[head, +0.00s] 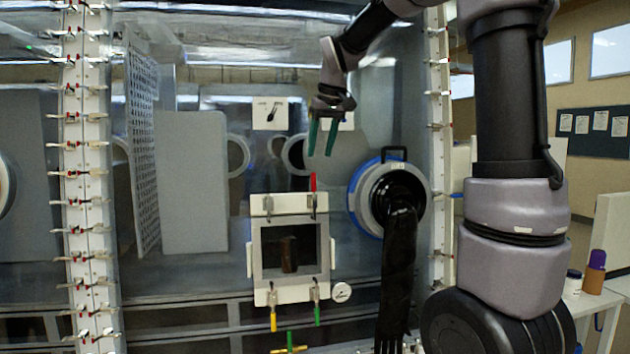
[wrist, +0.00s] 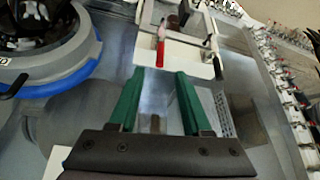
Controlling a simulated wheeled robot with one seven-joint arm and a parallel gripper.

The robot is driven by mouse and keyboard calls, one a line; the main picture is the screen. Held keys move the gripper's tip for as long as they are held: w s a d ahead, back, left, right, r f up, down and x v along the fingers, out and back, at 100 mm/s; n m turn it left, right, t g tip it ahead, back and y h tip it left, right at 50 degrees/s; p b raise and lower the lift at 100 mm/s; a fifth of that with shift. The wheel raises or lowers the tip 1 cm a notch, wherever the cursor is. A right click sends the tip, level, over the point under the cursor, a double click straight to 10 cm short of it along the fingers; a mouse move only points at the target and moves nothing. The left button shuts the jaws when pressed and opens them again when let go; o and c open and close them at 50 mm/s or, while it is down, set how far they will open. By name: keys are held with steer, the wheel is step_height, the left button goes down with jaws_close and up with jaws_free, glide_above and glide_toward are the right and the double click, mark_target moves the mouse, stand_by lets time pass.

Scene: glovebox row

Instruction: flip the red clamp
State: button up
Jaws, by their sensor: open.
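The red clamp (head: 313,183) is on the top right of a white hatch frame (head: 289,294), its red handle pointing up in the head view. In the wrist view the red clamp (wrist: 161,48) shows just beyond the fingertips, near the middle. My gripper (head: 320,150) has green fingers, parted and empty, pointing down above the red handle, apart from it in the picture. In the wrist view the gripper (wrist: 160,72) has a clear gap between its fingers, roughly in line with the red handle. Nothing hides the handle.
Yellow (head: 273,319) and green (head: 317,315) handles hang below. A brown object (head: 289,255) shows in the hatch window. A blue-rimmed glove port (head: 356,196) with a hanging black glove (head: 396,275) is close on the right.

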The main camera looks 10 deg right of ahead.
mark_target(315, 176)
steer(key=x, duration=1)
steer(key=shift+w+f, duration=0.1)
steer(key=shift+f, duration=0.15)
jaws_close()
stand_by(1.0)
